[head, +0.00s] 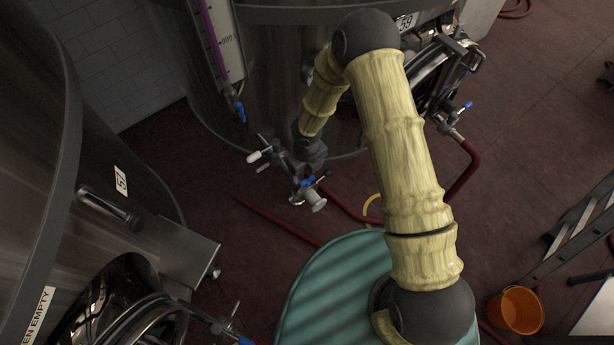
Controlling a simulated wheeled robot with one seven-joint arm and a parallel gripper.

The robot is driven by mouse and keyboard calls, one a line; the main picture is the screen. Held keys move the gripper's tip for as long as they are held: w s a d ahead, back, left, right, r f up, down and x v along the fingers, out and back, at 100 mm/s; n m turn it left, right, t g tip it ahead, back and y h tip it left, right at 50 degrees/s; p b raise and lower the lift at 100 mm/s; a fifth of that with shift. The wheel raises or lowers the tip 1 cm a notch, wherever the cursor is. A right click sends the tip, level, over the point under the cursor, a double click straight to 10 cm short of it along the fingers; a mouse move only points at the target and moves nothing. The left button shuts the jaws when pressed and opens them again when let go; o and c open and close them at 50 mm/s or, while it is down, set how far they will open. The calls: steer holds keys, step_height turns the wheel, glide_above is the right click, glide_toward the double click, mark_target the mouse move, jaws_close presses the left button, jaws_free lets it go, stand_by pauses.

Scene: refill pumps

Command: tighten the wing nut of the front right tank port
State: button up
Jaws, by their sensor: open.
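The large steel tank (270,75) at the back centre has a port fitting (308,192) low on its front. The fitting has a blue valve handle and a pale outlet end pointing down and right. My gripper (288,166) is beside the fitting at the end of my downward-bent arm. It is open, and nothing shows between its jaws. A thin metal part with a white tip (254,157) sticks out to its left. The wing nut is too small and partly hidden to make out, and I cannot tell whether the jaws touch it.
A second steel tank (30,130) stands close at left, with a bracket and hatch. Another blue-handled valve (460,112) feeds a red hose (465,170) at right. Hoses cross the floor below the port. An orange bucket (516,310) and a ladder (570,235) stand at right.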

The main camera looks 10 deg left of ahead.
mark_target(307, 180)
steer(key=shift+f+p, duration=0.35)
steer(key=shift+f, duration=2.45)
steer(key=c, duration=1)
